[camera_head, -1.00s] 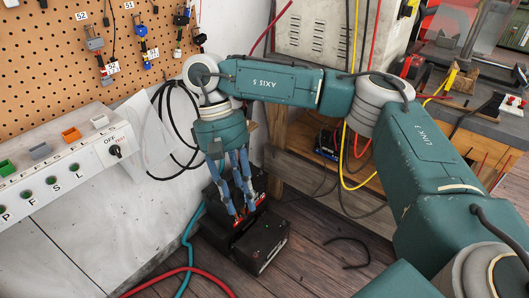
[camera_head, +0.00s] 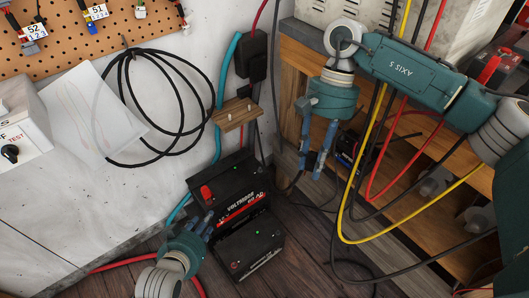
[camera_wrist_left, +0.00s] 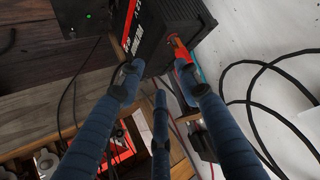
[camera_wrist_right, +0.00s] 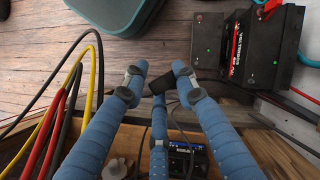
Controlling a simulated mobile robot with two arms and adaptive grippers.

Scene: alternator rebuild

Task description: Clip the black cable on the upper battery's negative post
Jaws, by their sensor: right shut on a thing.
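The upper battery (camera_head: 235,182) is a black box with a red label stripe, stacked behind the lower battery (camera_head: 250,245). A red clip or cap (camera_head: 206,193) sits at its left end. Its negative post is not clearly visible. My right gripper (camera_head: 318,168) points down, right of the batteries and apart from them. In the right wrist view it is shut on a small black clamp (camera_wrist_right: 161,82), seemingly the black cable's end. My left gripper (camera_head: 205,222) is beside the batteries' left side. In the left wrist view its fingers are spread, one close to the red piece (camera_wrist_left: 178,47).
Yellow, red and black cables (camera_head: 375,170) hang right of my right gripper. A wooden bench (camera_head: 300,85) stands behind it. A coiled black cable (camera_head: 155,105) hangs on the wall, beside a small wooden shelf (camera_head: 237,114).

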